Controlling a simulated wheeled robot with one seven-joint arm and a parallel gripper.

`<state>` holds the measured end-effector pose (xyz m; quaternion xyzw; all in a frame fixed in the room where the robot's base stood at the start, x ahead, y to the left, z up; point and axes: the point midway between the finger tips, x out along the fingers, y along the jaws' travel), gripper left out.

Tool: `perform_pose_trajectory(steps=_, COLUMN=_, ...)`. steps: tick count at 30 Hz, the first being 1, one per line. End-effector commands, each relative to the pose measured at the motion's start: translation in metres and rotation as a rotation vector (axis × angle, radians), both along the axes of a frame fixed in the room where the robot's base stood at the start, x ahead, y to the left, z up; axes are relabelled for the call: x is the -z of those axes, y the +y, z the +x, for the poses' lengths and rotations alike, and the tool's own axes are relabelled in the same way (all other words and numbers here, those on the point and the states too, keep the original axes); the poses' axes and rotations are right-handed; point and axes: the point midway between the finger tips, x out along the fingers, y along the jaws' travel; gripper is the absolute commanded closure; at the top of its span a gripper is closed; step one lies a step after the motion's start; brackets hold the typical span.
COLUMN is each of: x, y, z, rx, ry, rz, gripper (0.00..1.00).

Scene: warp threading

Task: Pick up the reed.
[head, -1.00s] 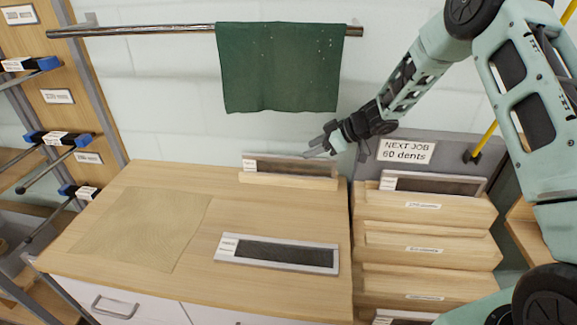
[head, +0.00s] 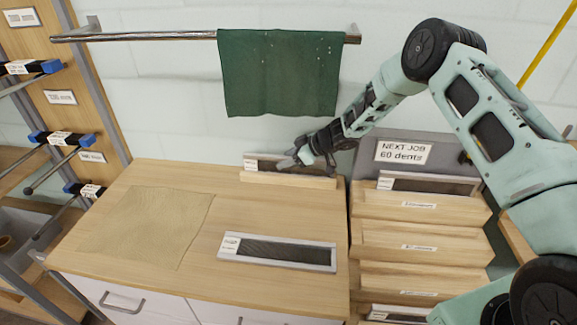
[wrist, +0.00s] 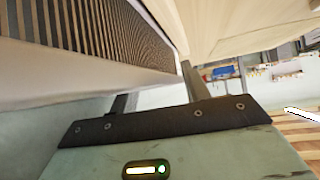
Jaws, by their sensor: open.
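One reed (head: 265,165), a pale frame with dark dents and a white label at its left end, stands in a wooden holder (head: 290,179) at the back of the table. My gripper (head: 285,160) is at this reed's upper edge in the head view, open and empty; contact cannot be told. In the wrist view a reed's dents and pale frame (wrist: 100,82) fill the upper left, close to the open fingers (wrist: 155,90). Another reed (head: 278,252) lies flat at the front of the table. A third reed (head: 430,184) stands in the top rack slot at right.
A stepped wooden rack (head: 425,245) stands right of the table, below a "NEXT JOB 60 dents" sign (head: 403,151). A green cloth (head: 280,70) hangs from a rail above. A tan mat (head: 150,225) lies on the table's left.

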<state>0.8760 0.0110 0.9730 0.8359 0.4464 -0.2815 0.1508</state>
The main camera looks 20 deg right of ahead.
Motion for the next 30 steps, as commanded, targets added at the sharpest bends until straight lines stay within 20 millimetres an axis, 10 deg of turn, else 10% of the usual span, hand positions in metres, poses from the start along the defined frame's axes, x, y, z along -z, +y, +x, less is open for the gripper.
perform_pose_trajectory(steps=4, x=0.000, y=0.000, z=0.000, rx=0.000, ry=0.000, rz=0.000, gripper=0.53)
perform_pose_trajectory(steps=9, x=0.000, y=0.000, z=0.000, rx=0.000, ry=0.000, rz=0.000, gripper=1.00)
perform_pose_trajectory(steps=30, x=-0.021, y=-0.001, z=0.003, rx=0.005, ry=-0.006, rz=0.001, gripper=1.00)
